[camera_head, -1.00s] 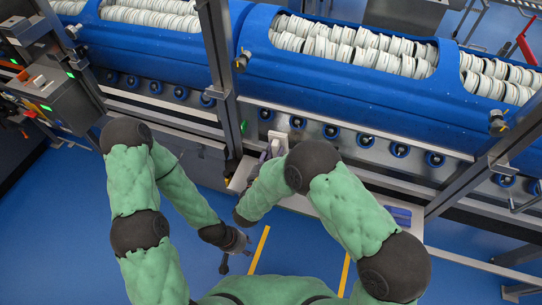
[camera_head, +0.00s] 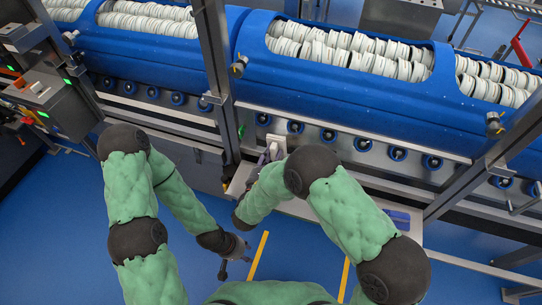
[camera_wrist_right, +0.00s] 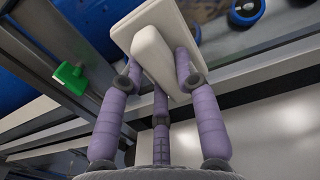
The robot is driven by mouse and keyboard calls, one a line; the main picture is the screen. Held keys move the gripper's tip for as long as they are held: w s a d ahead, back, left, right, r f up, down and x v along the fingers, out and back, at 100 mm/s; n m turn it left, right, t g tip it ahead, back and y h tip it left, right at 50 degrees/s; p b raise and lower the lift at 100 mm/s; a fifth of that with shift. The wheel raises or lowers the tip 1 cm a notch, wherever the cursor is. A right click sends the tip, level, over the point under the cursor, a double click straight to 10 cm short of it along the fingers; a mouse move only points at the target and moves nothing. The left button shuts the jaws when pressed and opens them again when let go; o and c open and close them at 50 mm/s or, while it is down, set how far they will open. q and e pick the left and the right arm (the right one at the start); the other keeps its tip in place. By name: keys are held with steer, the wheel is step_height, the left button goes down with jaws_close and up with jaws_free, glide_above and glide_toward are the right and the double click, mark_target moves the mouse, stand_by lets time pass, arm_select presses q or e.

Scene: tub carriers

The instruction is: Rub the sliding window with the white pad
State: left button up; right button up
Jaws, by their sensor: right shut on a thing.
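The white pad (camera_head: 276,146) is a flat white plate with a block-like grip. In the right wrist view the pad (camera_wrist_right: 125,27) sits above my purple fingers. My right gripper (camera_wrist_right: 160,72) is shut on the pad's grip, with a finger on either side. In the head view my right gripper (camera_head: 268,155) is by the front of the machine, over the narrow ledge. Whether the pad touches a surface cannot be told. My left gripper (camera_head: 235,258) hangs low over the blue floor, away from the pad; its finger opening is unclear. I cannot pick out the sliding window with certainty.
Large blue tubs (camera_head: 330,80) filled with white rings stand behind a metal frame. An upright post (camera_head: 216,70) stands left of the pad. A metal ledge (camera_head: 300,207) runs along the front, with a blue-purple item (camera_head: 402,219) on it. The blue floor is clear.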

steer(key=shift+w+d, duration=0.25)
steer(key=shift+w, duration=0.45)
steer(key=shift+s+d, duration=0.35)
steer(key=shift+d, duration=0.55)
steer(key=shift+s+d, duration=0.35)
steer(key=shift+d, duration=0.55)
steer(key=shift+s+d+b, duration=0.2)
steer(key=shift+d+b, duration=0.45)
steer(key=shift+d, duration=0.2)
steer(key=shift+s+d+b, duration=0.2)
steer(key=shift+d+b, duration=0.45)
steer(key=shift+d, duration=0.15)
steer(key=shift+a, duration=0.1)
